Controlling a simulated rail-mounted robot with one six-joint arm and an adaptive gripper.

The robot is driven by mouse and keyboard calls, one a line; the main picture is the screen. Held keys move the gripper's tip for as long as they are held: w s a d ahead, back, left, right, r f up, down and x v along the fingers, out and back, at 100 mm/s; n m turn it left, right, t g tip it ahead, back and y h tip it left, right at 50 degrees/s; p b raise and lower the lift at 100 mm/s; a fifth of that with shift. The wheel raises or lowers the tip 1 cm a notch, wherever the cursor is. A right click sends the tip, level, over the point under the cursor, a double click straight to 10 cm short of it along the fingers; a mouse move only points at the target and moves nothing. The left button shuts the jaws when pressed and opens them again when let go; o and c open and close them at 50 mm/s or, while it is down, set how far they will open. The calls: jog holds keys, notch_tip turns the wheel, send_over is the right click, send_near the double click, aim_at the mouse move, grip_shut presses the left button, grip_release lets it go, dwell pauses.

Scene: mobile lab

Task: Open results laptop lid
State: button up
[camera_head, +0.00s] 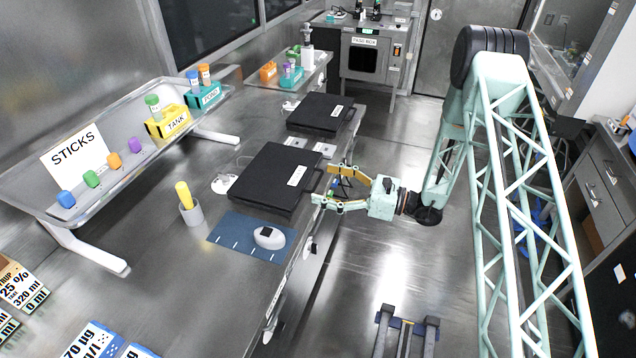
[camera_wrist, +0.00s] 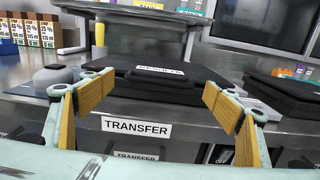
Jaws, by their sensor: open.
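The results laptop (camera_head: 266,176) is a black, closed laptop lying flat on the steel bench, with a white label on its lid. In the wrist view the laptop (camera_wrist: 180,88) is straight ahead, and its label there reads "RESULTS", though blurred. My gripper (camera_head: 324,184) is open and empty, with its fingers spread at the laptop's right-hand edge in the head view. In the wrist view my gripper (camera_wrist: 150,92) has its yellow-padded fingers to either side of the laptop's front edge. I cannot tell whether either finger touches it.
A second closed black laptop (camera_head: 320,114) lies farther along the bench. A "TRANSFER" label (camera_wrist: 136,127) is on the bench front.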

jog(key=shift+x, duration=1.1)
jog(key=shift+c, duration=0.6)
jog(key=c, duration=1)
jog(key=shift+r, duration=0.15)
